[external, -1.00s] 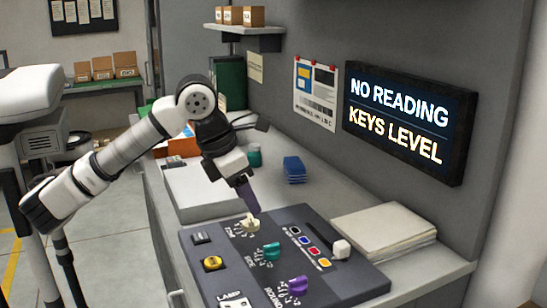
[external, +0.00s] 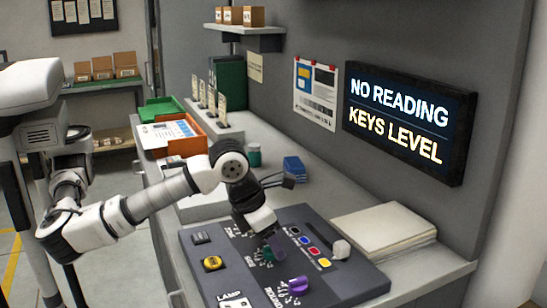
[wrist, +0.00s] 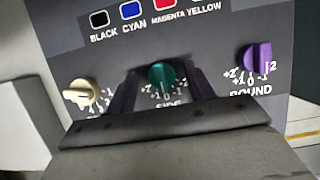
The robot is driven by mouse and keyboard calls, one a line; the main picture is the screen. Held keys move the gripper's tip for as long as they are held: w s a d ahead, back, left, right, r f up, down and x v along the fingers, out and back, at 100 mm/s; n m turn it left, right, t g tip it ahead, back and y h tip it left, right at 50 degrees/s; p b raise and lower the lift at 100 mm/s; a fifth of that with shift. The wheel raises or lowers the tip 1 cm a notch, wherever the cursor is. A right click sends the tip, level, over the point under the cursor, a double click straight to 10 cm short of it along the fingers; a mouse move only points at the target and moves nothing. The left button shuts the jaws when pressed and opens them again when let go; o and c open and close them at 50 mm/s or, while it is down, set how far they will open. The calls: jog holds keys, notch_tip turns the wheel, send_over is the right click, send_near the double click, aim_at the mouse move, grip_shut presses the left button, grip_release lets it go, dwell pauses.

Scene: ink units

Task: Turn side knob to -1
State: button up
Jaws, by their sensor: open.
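The teal side knob (wrist: 162,75) sits between my gripper's two dark fingers in the wrist view, with a label partly hidden below it. Its exact setting is hard to read. My gripper (wrist: 164,90) is open, a finger on each side of the knob; I cannot tell if they touch it. In the external view my gripper (external: 268,246) is low over the dark control panel (external: 222,262) and largely hides the teal knob.
A cream knob (wrist: 80,93) is left of the teal one and a purple knob (wrist: 257,58) right. Colour keys (external: 304,240) and a white slider (external: 341,249) lie behind. A wall display (external: 405,122) reads "NO READING / KEYS LEVEL". Paper stacks (external: 383,230) lie right.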

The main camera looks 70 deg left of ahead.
jog(key=c, duration=1)
jog(key=shift+o, duration=0.2)
jog(key=shift+n, duration=0.3)
jog(key=shift+n+g+y+p, duration=0.3)
jog(key=shift+n+y+p, duration=0.55)
jog(key=shift+n, duration=1.65)
jog(key=shift+d+y, duration=0.1)
jog(key=shift+y, duration=0.15)
jog(key=o, duration=1)
jog(key=shift+c, duration=0.2)
